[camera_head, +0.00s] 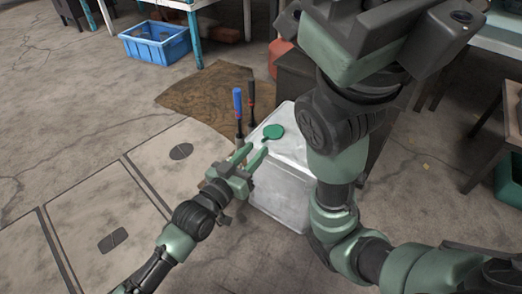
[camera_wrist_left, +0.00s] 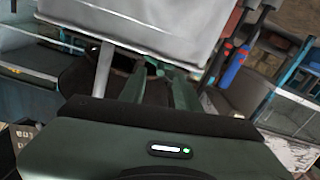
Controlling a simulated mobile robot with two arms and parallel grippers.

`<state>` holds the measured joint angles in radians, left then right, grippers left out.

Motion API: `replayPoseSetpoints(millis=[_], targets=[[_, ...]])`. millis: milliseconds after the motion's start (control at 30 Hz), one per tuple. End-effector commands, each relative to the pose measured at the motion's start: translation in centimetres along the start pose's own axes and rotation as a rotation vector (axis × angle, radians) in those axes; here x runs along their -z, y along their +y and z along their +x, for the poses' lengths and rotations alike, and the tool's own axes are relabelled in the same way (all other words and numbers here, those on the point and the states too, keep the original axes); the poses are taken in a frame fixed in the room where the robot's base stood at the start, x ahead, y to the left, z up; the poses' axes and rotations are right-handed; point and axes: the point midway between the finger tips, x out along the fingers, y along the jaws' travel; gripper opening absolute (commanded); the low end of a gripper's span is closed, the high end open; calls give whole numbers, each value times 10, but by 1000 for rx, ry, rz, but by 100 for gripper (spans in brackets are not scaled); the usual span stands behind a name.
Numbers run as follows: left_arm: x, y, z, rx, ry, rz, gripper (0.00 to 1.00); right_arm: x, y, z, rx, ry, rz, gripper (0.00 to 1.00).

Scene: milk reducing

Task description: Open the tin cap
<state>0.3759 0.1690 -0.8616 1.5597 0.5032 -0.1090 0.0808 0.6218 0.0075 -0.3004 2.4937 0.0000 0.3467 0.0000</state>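The tin is a whitish metal box (camera_head: 282,195) standing on the floor in the middle of the head view. A round green cap (camera_head: 274,131) with a small tab lies on its top. My left gripper (camera_head: 249,154) is at the tin's left side, just below the cap in the picture. Its two fingers are apart with nothing seen between them. In the left wrist view the tin's pale wall (camera_wrist_left: 150,22) fills the top, beyond the fingers (camera_wrist_left: 155,88). I cannot tell whether they touch it. My right arm crosses in front at the right; its fingertips are not seen.
Blue-handled (camera_head: 238,104) and dark-handled (camera_head: 251,94) tools stand upright behind the tin's left edge. A brown mat (camera_head: 205,95) lies behind them. A blue crate (camera_head: 155,43) is at the back left. A dark box (camera_head: 296,78) stands behind the tin. The left floor is clear.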

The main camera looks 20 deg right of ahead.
Motion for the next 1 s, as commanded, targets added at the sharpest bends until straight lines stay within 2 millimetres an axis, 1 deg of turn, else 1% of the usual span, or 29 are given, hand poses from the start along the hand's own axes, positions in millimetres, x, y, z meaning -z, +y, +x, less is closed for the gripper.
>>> replayPoseSetpoints(millis=[33,67,233,367,600,667,700,733,1000], targets=[[-4,-1,10,0,3,0,33,8,-3,-2,7,20,-2,36],[-4,0,14,-1,2,-1,33,11,-4,0,10,29,-4,36],[-3,-1,34,1,1,0,33,16,-6,-5,14,35,-5,36],[-2,-1,40,1,-1,0,33,17,-7,-5,15,38,-6,36],[-1,-1,40,1,-2,0,33,17,-7,-4,16,38,-6,36],[-1,-1,40,1,-2,0,16,17,-7,-4,16,38,-6,36],[-1,-1,40,1,-2,0,5,17,-7,-4,16,38,-6,36],[-1,-1,40,1,-2,0,0,17,-7,-4,16,38,-6,36],[-1,-1,40,2,-2,0,0,17,-7,-4,16,39,-6,36]])
